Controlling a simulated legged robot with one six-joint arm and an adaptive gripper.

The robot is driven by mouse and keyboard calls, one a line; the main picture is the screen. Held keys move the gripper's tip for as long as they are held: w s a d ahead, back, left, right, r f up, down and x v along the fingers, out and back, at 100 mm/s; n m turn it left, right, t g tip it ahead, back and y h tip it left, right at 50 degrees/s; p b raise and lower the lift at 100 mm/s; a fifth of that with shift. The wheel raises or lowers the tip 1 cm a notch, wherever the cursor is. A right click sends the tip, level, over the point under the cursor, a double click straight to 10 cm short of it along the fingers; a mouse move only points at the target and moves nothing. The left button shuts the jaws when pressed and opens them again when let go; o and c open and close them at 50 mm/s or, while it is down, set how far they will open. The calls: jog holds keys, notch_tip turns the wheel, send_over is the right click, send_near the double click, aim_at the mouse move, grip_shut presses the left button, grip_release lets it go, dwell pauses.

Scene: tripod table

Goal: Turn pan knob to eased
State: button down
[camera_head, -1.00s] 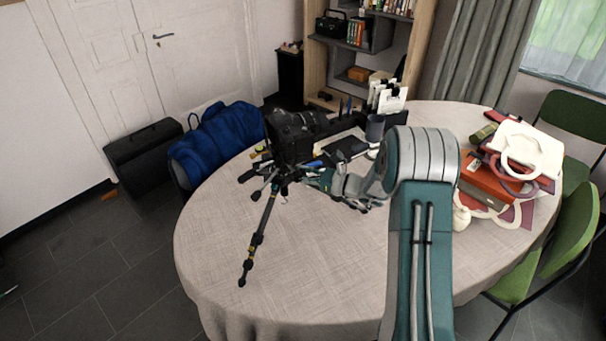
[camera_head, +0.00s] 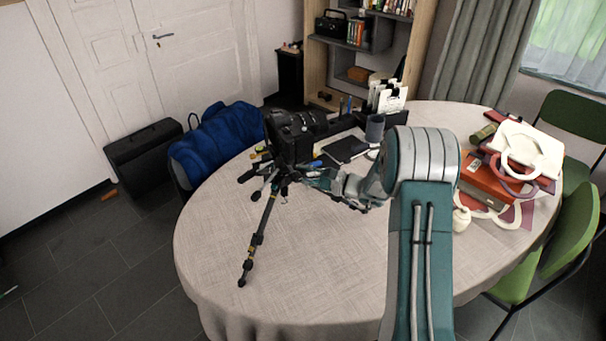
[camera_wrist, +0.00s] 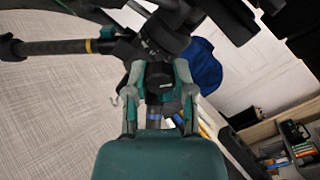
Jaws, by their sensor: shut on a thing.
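A black tripod (camera_head: 262,225) with a camera (camera_head: 292,130) on its head stands on the table, one leg reaching toward the front. In the wrist view the tripod head (camera_wrist: 165,35) and a leg (camera_wrist: 55,47) fill the upper part. My gripper (camera_wrist: 160,85) has its two fingers on either side of a dark knob (camera_wrist: 160,92) below the tripod head and is shut on it. In the head view my gripper (camera_head: 305,176) is at the tripod's right side, partly hidden among its parts. The knob itself is too small to make out there.
The oval table (camera_head: 320,260) has a pale cloth, bare in front. Bags and boxes (camera_head: 500,185) crowd the right side. A blue bag (camera_head: 218,140) is beyond the left edge.

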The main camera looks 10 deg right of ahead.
dwell(0.3)
jog(key=shift+c, duration=2.2)
grip_release()
jog(key=v, duration=1.2)
